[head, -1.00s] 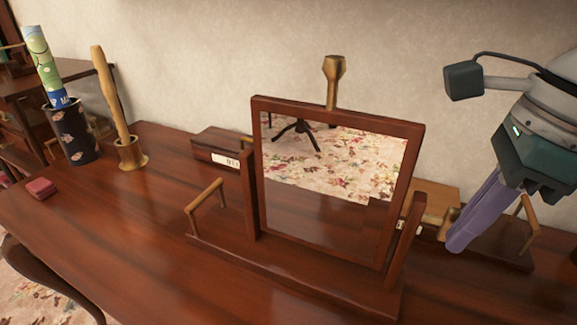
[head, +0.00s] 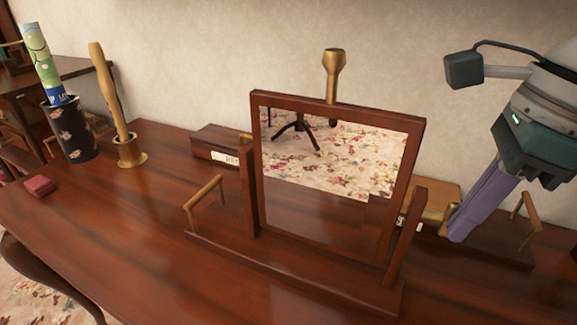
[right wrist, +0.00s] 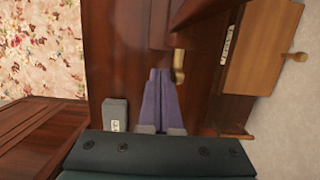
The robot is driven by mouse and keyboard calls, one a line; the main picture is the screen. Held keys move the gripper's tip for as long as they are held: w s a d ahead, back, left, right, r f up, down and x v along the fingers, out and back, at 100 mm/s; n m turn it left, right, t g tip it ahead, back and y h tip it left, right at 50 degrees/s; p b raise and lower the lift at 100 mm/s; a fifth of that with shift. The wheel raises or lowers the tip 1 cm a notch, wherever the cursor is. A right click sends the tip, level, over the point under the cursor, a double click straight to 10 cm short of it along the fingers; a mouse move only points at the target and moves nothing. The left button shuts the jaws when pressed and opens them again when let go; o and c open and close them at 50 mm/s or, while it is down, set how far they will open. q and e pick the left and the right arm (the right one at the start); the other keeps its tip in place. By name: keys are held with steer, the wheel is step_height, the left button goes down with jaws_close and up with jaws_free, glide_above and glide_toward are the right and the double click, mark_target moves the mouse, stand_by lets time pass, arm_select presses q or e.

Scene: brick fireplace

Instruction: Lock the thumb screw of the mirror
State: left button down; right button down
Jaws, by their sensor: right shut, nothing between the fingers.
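The mirror (head: 325,210), in a dark wood frame, stands tilted between two posts on a wooden base on the table. A brass knob (head: 332,72) rises from its top edge. A brass piece (head: 449,212), seemingly the thumb screw, shows beyond the right post, partly hidden by my fingers. In the right wrist view a brass piece (right wrist: 179,66) lies just right of the fingertips; contact is unclear. My right gripper (head: 455,236), with purple fingers, is shut and empty, right of the mirror. Its fingertips also show in the right wrist view (right wrist: 160,74). My left gripper is out of view.
A brass handle (head: 205,200) stands left of the mirror and another (head: 528,215) at the right. Small boxes lie behind the mirror. A pestle in a brass mortar (head: 130,153), a dark cup (head: 70,135) and a red box (head: 39,186) are at left. The table's left front is clear.

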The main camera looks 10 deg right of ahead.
steer(key=shift+w+d+b, duration=0.45)
steer(key=shift+w+b, duration=0.1)
steer(key=shift+w, duration=0.2)
steer(key=shift+w+d+b, duration=0.4)
steer(key=shift+w+b, duration=0.1)
steer(key=shift+w, duration=0.2)
steer(key=shift+r, duration=0.1)
steer(key=shift+s+a+r+p, duration=0.1)
steer(key=shift+s+r+p, duration=0.1)
steer(key=shift+r+p, duration=0.45)
steer(key=shift+s+a+r+p, duration=0.1)
steer(key=shift+s+r+p, duration=0.05)
steer(key=shift+r+p, duration=0.5)
steer(key=shift+w+d+b, duration=0.35)
steer(key=shift+w+b, duration=0.15)
steer(key=shift+w, duration=0.05)
steer(key=shift+f, duration=0.1)
